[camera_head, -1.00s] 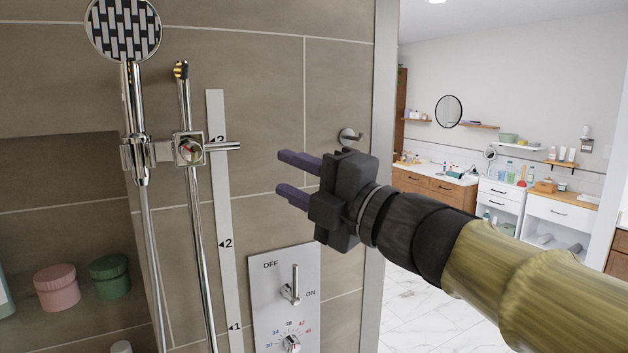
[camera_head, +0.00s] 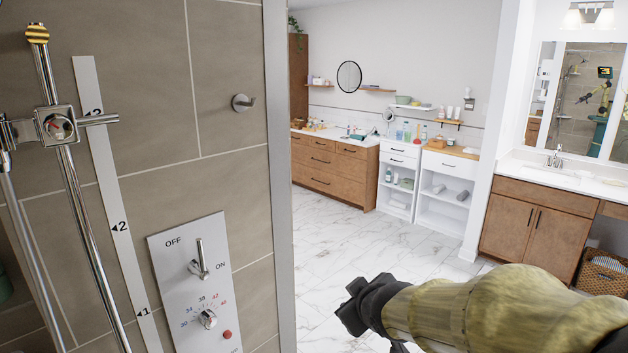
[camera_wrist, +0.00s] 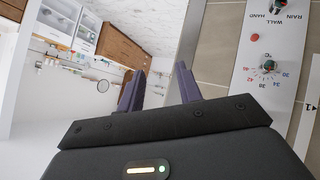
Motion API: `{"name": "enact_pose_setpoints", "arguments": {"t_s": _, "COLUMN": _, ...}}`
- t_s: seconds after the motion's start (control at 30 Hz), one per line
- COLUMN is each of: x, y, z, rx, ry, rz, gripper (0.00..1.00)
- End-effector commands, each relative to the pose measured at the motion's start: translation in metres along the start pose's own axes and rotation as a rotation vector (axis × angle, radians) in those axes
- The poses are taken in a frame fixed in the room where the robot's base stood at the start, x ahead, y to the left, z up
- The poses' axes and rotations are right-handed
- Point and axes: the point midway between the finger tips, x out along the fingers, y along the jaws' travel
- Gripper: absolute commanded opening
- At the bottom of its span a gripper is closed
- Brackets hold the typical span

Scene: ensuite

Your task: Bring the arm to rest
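My gripper (camera_head: 362,302) is low in the middle of the head view, a dark end on my yellowish arm, over the marble floor. Its fingers cannot be made out there. In the wrist view its two purple fingers (camera_wrist: 159,78) stand apart with nothing between them, so it is open and empty. The arm reaches in from the bottom right and is bent.
The tiled shower wall at left carries a control panel (camera_head: 196,285), a slide rail (camera_head: 78,215) and a hook (camera_head: 242,103). Wooden drawers (camera_head: 333,170), a white shelf unit (camera_head: 442,192) and a sink cabinet (camera_head: 535,225) stand beyond. The marble floor (camera_head: 350,240) between is clear.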

Motion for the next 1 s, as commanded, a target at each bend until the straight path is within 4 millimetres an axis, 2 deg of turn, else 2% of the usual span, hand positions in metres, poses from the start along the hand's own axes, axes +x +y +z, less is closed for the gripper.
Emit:
{"name": "enact_pose_setpoints", "arguments": {"t_s": 0.03, "x": 0.002, "y": -0.004, "z": 0.033, "rx": 0.084, "ry": -0.097, "rz": -0.012, "gripper": 0.35}}
{"name": "enact_pose_setpoints", "arguments": {"t_s": 0.2, "x": -0.009, "y": -0.031, "z": 0.132, "rx": 0.386, "ry": -0.415, "rz": -0.053, "gripper": 0.35}}
{"name": "enact_pose_setpoints", "arguments": {"t_s": 0.3, "x": -0.024, "y": -0.051, "z": 0.175, "rx": 0.542, "ry": -0.574, "rz": -0.073, "gripper": 0.35}}
{"name": "enact_pose_setpoints", "arguments": {"t_s": 0.4, "x": -0.035, "y": -0.066, "z": 0.198, "rx": 0.637, "ry": -0.669, "rz": -0.087, "gripper": 0.35}}
{"name": "enact_pose_setpoints", "arguments": {"t_s": 0.5, "x": -0.039, "y": -0.071, "z": 0.204, "rx": 0.669, "ry": -0.702, "rz": -0.092, "gripper": 0.35}}
{"name": "enact_pose_setpoints", "arguments": {"t_s": 1.0, "x": -0.039, "y": -0.07, "z": 0.203, "rx": 0.665, "ry": -0.696, "rz": -0.091, "gripper": 0.35}}
